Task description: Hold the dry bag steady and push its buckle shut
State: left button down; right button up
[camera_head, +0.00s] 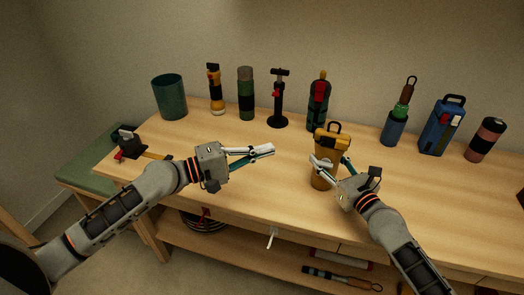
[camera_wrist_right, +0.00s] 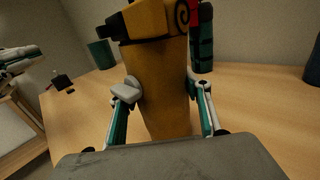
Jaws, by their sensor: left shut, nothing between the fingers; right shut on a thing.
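The yellow dry bag (camera_head: 328,141) stands upright near the middle of the table, its top folded over with a dark loop above. In the right wrist view the bag (camera_wrist_right: 163,90) fills the space between the fingers. A dark buckle piece (camera_wrist_right: 114,28) shows at its upper left; whether the buckle is fastened cannot be told. My right gripper (camera_head: 331,164) is shut on the bag's body, one finger on each side. It also shows in the right wrist view (camera_wrist_right: 162,95). My left gripper (camera_head: 270,149) is shut and empty, left of the bag and apart from it.
A green cup (camera_head: 170,97), flashlight (camera_head: 215,90), dark green bottle (camera_head: 246,94), black pump (camera_head: 278,100), red-and-green item (camera_head: 318,103), blue canister (camera_head: 441,126) and pink-and-black cylinder (camera_head: 485,140) line the back. A small black object (camera_head: 131,146) lies far left. Table (camera_head: 260,196) is clear between grippers.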

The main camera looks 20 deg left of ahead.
dwell(0.4)
jog(key=o, duration=1.5)
